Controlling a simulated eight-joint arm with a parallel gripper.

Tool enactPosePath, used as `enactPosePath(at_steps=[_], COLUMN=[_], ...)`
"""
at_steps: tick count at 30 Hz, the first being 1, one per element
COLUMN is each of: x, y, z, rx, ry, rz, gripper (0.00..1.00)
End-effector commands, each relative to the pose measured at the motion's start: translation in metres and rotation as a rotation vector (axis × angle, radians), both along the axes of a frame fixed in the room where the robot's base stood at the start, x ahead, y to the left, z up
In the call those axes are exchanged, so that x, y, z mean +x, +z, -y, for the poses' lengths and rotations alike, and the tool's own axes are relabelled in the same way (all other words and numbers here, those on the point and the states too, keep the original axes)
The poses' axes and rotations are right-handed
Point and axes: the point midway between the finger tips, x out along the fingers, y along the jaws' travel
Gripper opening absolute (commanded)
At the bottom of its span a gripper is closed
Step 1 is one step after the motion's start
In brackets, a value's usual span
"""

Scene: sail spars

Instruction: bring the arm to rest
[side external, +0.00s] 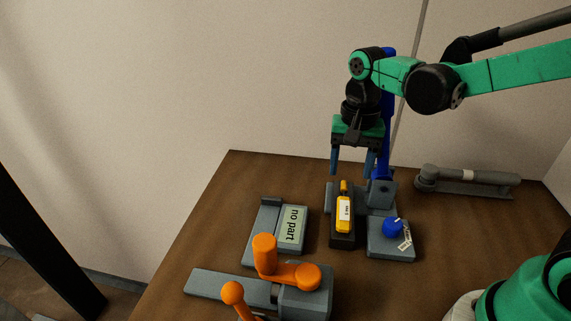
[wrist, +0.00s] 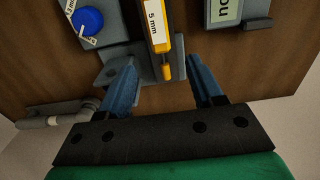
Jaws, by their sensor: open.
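My gripper (side external: 352,162) hangs pointing down above the back part of the work on the brown table (side external: 190,245). Its two blue fingers are apart with nothing between them, and they also show in the wrist view (wrist: 163,85). A yellow tool (side external: 344,213) with a white label lies in a dark holder (side external: 343,241) below and in front of the gripper. In the wrist view the yellow tool (wrist: 160,30) reads "5 mm", and its narrow tip points toward the gap between the fingers. The fingers appear clear of it.
A grey block with a "no part" display (side external: 291,225) stands left of the tool. A blue knob (side external: 392,227) on a grey base is at right. An orange-handled device (side external: 285,272) is in front. A blue post (side external: 387,130) rises close beside the gripper. A grey cylinder (side external: 467,179) lies back right.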

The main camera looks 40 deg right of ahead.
Motion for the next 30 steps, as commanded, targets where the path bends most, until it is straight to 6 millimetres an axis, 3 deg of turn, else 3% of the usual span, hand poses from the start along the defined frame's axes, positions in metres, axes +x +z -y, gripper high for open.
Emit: enactPosePath(at_steps=[8, 21, 30], x=[-0.003, -0.04, -0.047], y=[0.003, 0.03, 0.031], z=[0.0, -0.006, -0.007], rx=[-0.001, -0.149, -0.244], ry=[0.031, 0.596, 0.76], rz=[0.023, 0.466, 0.589], gripper=[0.59, 0.59, 0.59])
